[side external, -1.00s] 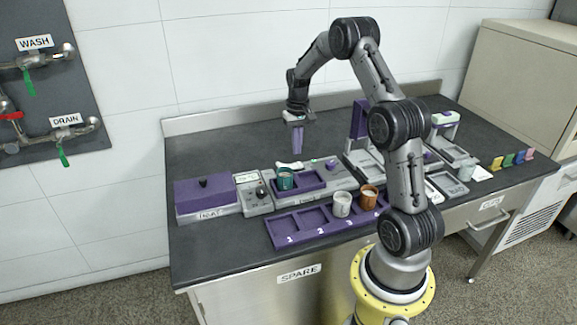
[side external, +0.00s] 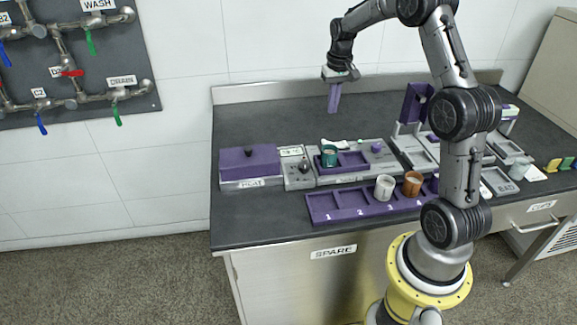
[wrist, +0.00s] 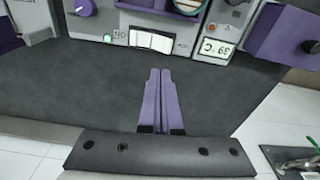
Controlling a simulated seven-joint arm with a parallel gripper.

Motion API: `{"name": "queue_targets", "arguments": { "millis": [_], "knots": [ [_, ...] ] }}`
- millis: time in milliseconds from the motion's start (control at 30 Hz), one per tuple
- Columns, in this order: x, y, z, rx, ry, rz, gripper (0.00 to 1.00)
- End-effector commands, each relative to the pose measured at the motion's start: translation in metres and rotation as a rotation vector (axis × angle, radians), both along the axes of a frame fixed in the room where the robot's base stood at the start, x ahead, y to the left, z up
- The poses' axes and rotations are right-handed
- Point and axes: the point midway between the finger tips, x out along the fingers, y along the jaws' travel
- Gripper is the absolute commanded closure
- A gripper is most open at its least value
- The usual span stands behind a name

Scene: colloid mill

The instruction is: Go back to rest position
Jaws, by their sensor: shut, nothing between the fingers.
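My gripper (side external: 334,108) has purple fingers that point down above the dark worktop (side external: 268,118), behind the row of devices in the side view. The fingers also show in the wrist view (wrist: 160,100), pressed together with nothing between them. The wrist view shows bare worktop around the fingers, and the devices lie along the top of that picture. I cannot tell the exact height of the fingertips above the worktop.
A purple heat box (side external: 248,161) stands at the left. A teal cup (side external: 329,155) sits in a purple tray. A white cup (side external: 384,188) and a brown cup (side external: 412,183) stand in the numbered purple rack (side external: 340,201). The back left worktop is clear.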

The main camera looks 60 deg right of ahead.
Motion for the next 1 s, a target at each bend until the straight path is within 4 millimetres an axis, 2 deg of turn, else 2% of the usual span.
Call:
{"name": "queue_targets", "arguments": {
  "millis": [33,100,200,367,500,633,733,800,900,1000],
  "knots": [
    [0.008,0.022,0.029,-0.028,-0.041,0.046,1.0],
    [0.011,0.055,0.064,-0.058,-0.088,0.108,1.0],
    [0.002,0.102,0.105,-0.09,-0.149,0.193,1.0],
    [-0.032,0.172,0.152,-0.126,-0.24,0.325,1.0],
    [-0.078,0.223,0.174,-0.146,-0.316,0.435,1.0],
    [-0.128,0.26,0.178,-0.157,-0.379,0.534,1.0],
    [-0.166,0.278,0.168,-0.16,-0.416,0.602,1.0],
    [-0.19,0.287,0.157,-0.159,-0.433,0.64,1.0],
    [-0.214,0.291,0.137,-0.156,-0.432,0.671,1.0],
    [-0.226,0.291,0.119,-0.149,-0.405,0.676,1.0]
  ]
}}
